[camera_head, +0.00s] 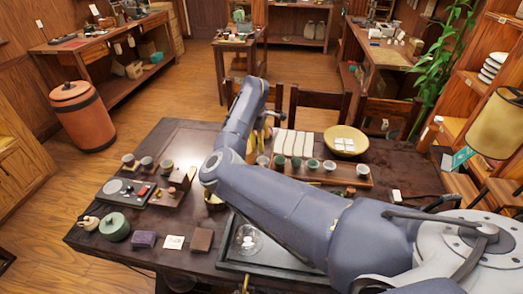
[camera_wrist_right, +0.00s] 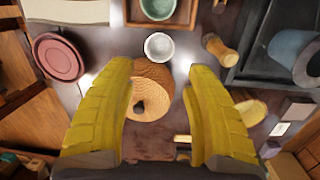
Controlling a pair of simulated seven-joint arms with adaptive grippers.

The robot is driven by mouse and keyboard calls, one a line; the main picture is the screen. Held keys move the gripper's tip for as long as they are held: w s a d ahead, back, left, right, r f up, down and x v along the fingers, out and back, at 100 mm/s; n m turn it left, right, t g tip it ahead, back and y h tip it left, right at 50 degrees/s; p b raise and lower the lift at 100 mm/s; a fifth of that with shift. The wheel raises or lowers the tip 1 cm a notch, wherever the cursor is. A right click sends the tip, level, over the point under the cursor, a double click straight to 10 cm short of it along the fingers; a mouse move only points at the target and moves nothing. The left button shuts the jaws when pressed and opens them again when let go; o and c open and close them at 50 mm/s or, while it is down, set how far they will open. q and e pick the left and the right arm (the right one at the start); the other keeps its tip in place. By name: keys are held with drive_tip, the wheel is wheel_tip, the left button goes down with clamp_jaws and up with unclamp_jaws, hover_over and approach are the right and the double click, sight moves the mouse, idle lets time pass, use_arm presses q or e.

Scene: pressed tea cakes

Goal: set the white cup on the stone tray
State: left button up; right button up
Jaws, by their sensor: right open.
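My right gripper (camera_wrist_right: 160,78) is open with its yellow fingers spread, and nothing is gripped. A small white cup (camera_wrist_right: 159,47) stands just beyond the fingertips in the right wrist view. A round tan ribbed object (camera_wrist_right: 153,88) with a dark spot lies between the fingers in that view. In the head view my right arm crosses the table, and the gripper (camera_head: 260,136) shows only partly behind it. A dark tray (camera_head: 232,262) lies at the table's front, partly under the arm; I cannot tell whether it is the stone tray. My left gripper is out of view.
Several cups stand on a wooden tray (camera_head: 347,181) at the back; its edge also shows in the wrist view (camera_wrist_right: 183,22). A round woven plate (camera_head: 346,140) is behind. A slate board (camera_head: 113,197), green lidded pot (camera_head: 115,227) and small boxes (camera_head: 202,239) occupy the left.

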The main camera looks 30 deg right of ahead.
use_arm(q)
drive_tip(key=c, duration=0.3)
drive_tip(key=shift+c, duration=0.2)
